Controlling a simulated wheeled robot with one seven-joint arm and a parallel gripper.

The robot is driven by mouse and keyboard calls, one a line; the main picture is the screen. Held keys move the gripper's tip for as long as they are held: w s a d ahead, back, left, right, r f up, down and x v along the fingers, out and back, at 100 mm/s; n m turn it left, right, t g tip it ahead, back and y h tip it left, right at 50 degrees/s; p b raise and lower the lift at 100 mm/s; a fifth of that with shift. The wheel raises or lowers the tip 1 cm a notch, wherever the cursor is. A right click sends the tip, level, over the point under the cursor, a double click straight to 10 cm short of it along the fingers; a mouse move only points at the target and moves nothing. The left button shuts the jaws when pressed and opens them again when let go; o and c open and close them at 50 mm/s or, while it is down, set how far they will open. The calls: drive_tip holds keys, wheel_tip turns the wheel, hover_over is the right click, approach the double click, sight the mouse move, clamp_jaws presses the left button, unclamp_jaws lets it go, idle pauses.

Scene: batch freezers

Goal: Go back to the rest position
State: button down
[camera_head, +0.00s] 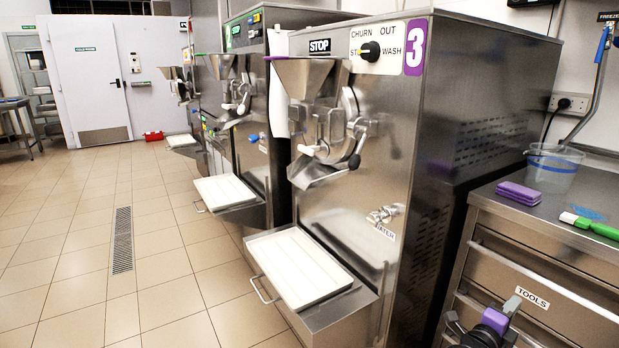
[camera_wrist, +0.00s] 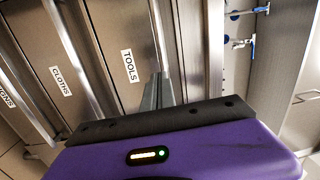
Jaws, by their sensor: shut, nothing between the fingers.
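My gripper (camera_head: 512,302) shows at the bottom right of the head view, with its purple body and grey fingers in front of the steel drawer unit (camera_head: 562,262), near the drawer labelled TOOLS. In the wrist view my gripper (camera_wrist: 160,90) has its two narrow grey fingers together, with nothing between them. The fingers point towards the drawer fronts, just right of the TOOLS label (camera_wrist: 130,66). Whether they touch the front cannot be told. The drawers look closed.
Batch freezer number 3 (camera_head: 402,150) stands left of the drawer unit, with a white tray (camera_head: 300,268) jutting out low in front.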

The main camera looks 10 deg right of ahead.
drive_tip(key=s+a+r+n+t, duration=0.1)
drive_tip(key=a+r+n+t, duration=0.35)
drive_tip(key=r, duration=0.25)
drive_tip(key=s+a+f+n+t+y, duration=0.1)
drive_tip(key=s+a+n+t+y, duration=0.6)
drive_tip(key=a+n, duration=0.55)
drive_tip(key=s+a+f+n+g+y, duration=0.1)
drive_tip(key=s+a+n+y, duration=0.3)
drive_tip(key=s+a, duration=0.55)
drive_tip(key=s+a+f+n+g+y, duration=0.1)
drive_tip(key=s+a+n+y, duration=0.35)
drive_tip(key=s, duration=0.75)
drive_tip(key=s+a+f+n+g+y, duration=0.15)
drive_tip(key=s+a+n, duration=0.35)
drive_tip(key=s+a, duration=0.5)
wheel_tip(320, 180, up, 15)
drive_tip(key=s+d+p, duration=0.1)
drive_tip(key=p, duration=1.3)
drive_tip(key=shift+s+g+p, duration=0.3)
drive_tip(key=shift+p, duration=0.1)
drive_tip(key=shift+d+f, duration=0.15)
